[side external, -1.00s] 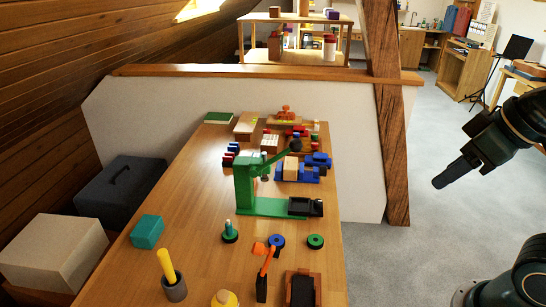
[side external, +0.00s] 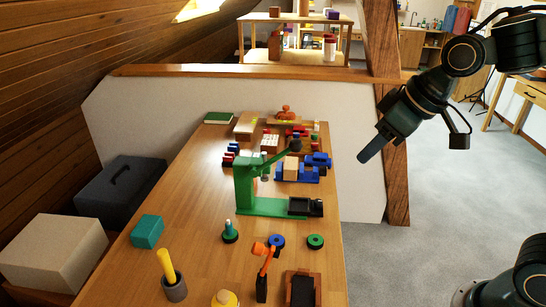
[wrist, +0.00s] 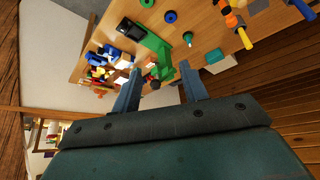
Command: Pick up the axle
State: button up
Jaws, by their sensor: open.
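A short pale teal peg, which looks like the axle, stands upright in a dark green round base (side external: 229,237) near the middle of the table. The same peg shows in the wrist view (wrist: 187,37). My gripper (side external: 366,155) is in the air to the right of the table, well above and apart from the peg. In the wrist view my gripper (wrist: 160,88) has its two fingers spread with nothing between them. A blue wheel (side external: 277,241) and a green wheel (side external: 316,241) lie flat to the right of the peg.
A green press (side external: 245,185) stands behind the peg. In front are an orange upright tool (side external: 266,264), a grey cup (side external: 175,288) with a yellow handle and a dark brown tray (side external: 302,289). A teal box (side external: 147,231) is at left. A wooden post (side external: 391,120) rises behind.

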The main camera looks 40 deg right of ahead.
jog(key=w+a+f+n, duration=0.1)
jog(key=w+a+f, duration=0.15)
jog(key=w, duration=0.25)
jog(key=w+a+f+n+y, duration=0.1)
jog(key=w+a+f, duration=0.1)
jog(key=w+f, duration=0.15)
jog(key=w+a+f+n, duration=0.1)
jog(key=w+a+f, duration=0.1)
jog(key=w, duration=0.4)
jog(key=n+y, duration=0.1)
jog(key=y, duration=0.1)
send_near(230, 224)
jog(key=shift+s+d+r, duration=0.15)
jog(key=shift+s+r, duration=0.1)
jog(key=shift+r, duration=0.5)
jog(key=shift+s+d+r, duration=0.1)
jog(key=shift+s+r, duration=0.15)
jog(key=shift+r, duration=0.45)
jog(key=shift+f, duration=0.1)
jog(key=shift+x, duration=4.2)
jog(key=shift+d+f, duration=0.1)
jog(key=shift+x, duration=2.5)
jog(key=shift+s+f, duration=0.1)
grip_shut()
